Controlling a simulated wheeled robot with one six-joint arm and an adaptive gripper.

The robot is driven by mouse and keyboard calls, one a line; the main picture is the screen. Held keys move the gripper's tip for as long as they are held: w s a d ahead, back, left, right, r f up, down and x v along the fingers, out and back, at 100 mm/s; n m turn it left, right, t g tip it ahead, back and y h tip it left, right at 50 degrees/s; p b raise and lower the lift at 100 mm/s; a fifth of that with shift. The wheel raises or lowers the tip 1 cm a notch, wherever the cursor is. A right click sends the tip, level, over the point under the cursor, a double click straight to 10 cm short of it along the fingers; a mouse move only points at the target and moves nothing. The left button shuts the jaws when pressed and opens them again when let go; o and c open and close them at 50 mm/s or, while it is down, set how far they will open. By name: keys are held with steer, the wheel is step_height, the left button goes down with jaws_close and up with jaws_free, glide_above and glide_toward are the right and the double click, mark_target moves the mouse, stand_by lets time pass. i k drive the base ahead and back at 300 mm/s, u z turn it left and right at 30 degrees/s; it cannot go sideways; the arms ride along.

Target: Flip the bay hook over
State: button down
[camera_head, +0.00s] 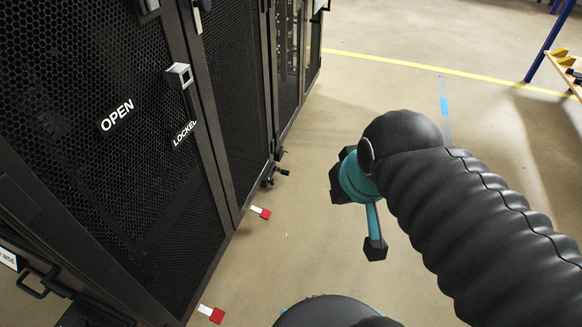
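A small black fitting (272,177) sticks out near the foot of the rack row, at the joint between two cabinets. It may be the bay hook, but it is too small to tell its shape or which way up it is. My gripper (357,218), teal with black tips, is right of the racks above bare floor. One teal finger with a black tip points down; another black tip shows to its upper left. The tips stand apart with nothing seen between them. My gripper is well clear of the fitting, to its right. My arm hides part of its far side.
Black mesh rack doors (100,110) fill the left, with OPEN and LOCKED labels and a silver latch (180,76). A black handle (42,282) is at lower left. Red-and-white tags (262,212) lie low along the racks. Open floor (290,260) lies between racks and arm.

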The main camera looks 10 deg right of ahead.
mark_target(284, 172)
steer(key=i, duration=0.4)
steer(key=z, duration=0.45)
steer(key=k, duration=0.6)
steer(key=z, duration=0.7)
steer(key=i, duration=0.5)
steer(key=u, duration=0.9)
steer(key=i, duration=0.85)
steer(key=u, duration=1)
